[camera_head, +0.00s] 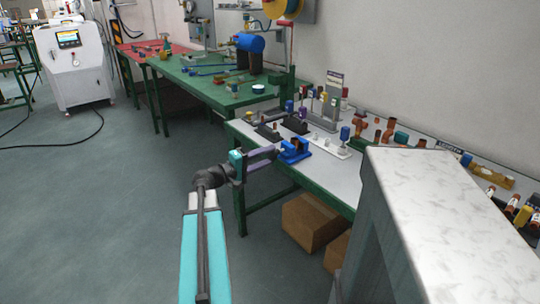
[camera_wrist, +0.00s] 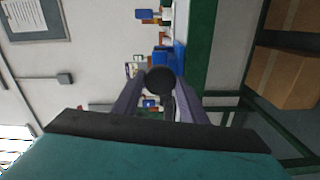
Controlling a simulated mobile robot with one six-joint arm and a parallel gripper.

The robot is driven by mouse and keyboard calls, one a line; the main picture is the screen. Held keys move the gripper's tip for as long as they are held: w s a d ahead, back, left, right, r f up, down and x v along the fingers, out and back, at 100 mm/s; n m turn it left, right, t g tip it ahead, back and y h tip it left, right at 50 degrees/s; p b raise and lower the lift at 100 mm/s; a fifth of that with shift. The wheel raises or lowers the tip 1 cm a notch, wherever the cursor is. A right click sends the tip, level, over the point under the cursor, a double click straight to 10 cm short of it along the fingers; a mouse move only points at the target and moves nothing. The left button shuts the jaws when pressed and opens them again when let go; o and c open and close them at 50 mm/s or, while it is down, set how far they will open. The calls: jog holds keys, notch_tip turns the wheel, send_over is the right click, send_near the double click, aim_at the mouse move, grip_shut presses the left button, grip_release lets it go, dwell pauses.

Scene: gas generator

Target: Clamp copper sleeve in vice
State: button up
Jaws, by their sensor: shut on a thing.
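The blue vice (camera_head: 294,153) stands near the front edge of the grey-topped bench. It also shows in the wrist view as a blue block (camera_wrist: 178,54) just beyond the fingertips. My gripper (camera_head: 277,152) reaches in level from the left, its fingertips at the vice. In the wrist view my gripper (camera_wrist: 160,88) is shut on a dark round end (camera_wrist: 160,79), which I take to be the copper sleeve. Its copper colour does not show there, and its far side is hidden. I cannot tell whether it sits between the vice jaws.
The grey bench (camera_head: 268,172) holds a white plate with fittings (camera_head: 330,147) right of the vice and several holders behind it. Cardboard boxes (camera_head: 312,220) lie below.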

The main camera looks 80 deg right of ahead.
jog(key=shift+m+b, duration=1.9)
jog(key=shift+b, duration=2)
dwell(0.9)
dwell(0.4)
jog(key=o, duration=1.1)
jog(key=shift+r+n+p, duration=0.15)
jog(key=shift+n+p, duration=0.15)
jog(key=shift+p, duration=0.25)
jog(key=shift+n, duration=0.3)
jog(key=shift+n+p, duration=2)
jog(key=shift+p, duration=0.55)
